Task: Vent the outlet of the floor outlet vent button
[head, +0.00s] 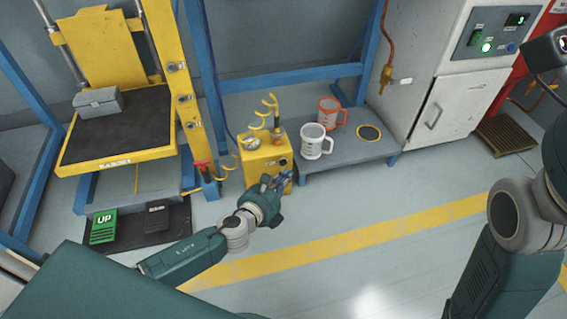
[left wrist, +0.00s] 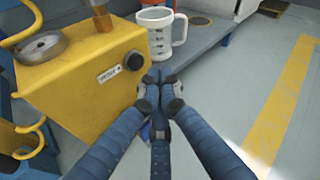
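A yellow box (head: 262,160) stands on the floor at the left end of the low grey bench. Its front carries a round black button (head: 283,162) beside a small white label. In the left wrist view the button (left wrist: 135,60) shows uncovered on the box's side (left wrist: 75,95). My left gripper (head: 272,183) is in front of the box, low and near its front face. In the left wrist view its fingertips (left wrist: 160,78) are drawn together with nothing between them, just right of and below the button. Contact with the box cannot be made out.
A white jug (head: 315,143) and an orange jug (head: 330,113) stand on the low bench (head: 345,153), near a yellow-ringed disc (head: 369,133). A yellow lift (head: 120,150) with foot pedals is at left, a white cabinet (head: 440,90) at right. The floor in front is clear.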

